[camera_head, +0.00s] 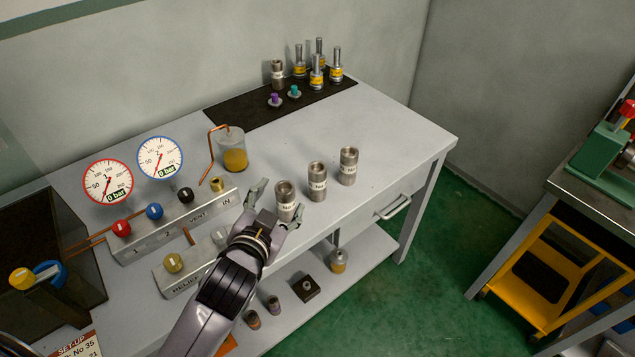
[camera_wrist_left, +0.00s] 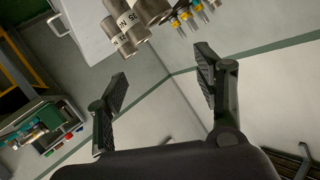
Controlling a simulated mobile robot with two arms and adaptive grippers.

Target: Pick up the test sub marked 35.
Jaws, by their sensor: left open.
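Three grey metal test subs with pale number bands stand upright in a diagonal row on the bench: a near one (camera_head: 286,195), a middle one (camera_head: 318,176) and a far one (camera_head: 348,163). Their numbers are too small to read surely in the head view. My left gripper (camera_head: 276,207) is open at the near sub, which shows between or just beyond its fingers; contact cannot be told. In the left wrist view the open fingers (camera_wrist_left: 163,66) have nothing between them. My right gripper is out of view.
A valve block (camera_head: 150,238) with knobs and two gauges (camera_head: 160,158) stands left of my gripper. A dark mat (camera_head: 245,115) holds another metal piece and several yellow-banded plugs. A set-up card (camera_head: 78,347) reads No 35.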

